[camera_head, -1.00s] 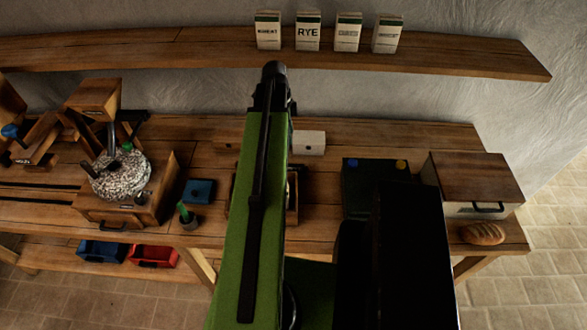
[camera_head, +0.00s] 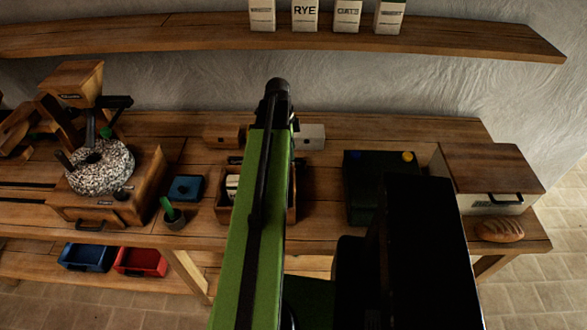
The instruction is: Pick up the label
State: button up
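I cannot single out the label for sure. Pale card-like pieces (camera_head: 232,183) show in an open wooden tray (camera_head: 224,208) on the bench, just left of my green arm. My arm covers the middle of that tray and whatever lies there. A green-marked plate (camera_head: 489,204) is on the front of the cream bin at the right. My gripper does not show; only my green arm and its black upper end are in view, in front of the bench.
A dark green box (camera_head: 372,205) and bread (camera_head: 500,230) are at right. Cartons (camera_head: 305,15) stand on the wall shelf (camera_head: 200,38).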

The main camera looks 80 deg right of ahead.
jog(key=f+b, duration=0.2)
jog(key=f, duration=0.1)
jog(key=f+b, duration=0.1)
jog(key=b, duration=0.1)
jog(key=shift+s+d+f, duration=0.2)
jog(key=shift+s+f, duration=0.05)
jog(key=shift+f, duration=0.15)
jog(key=shift+r, duration=0.15)
grip_shut()
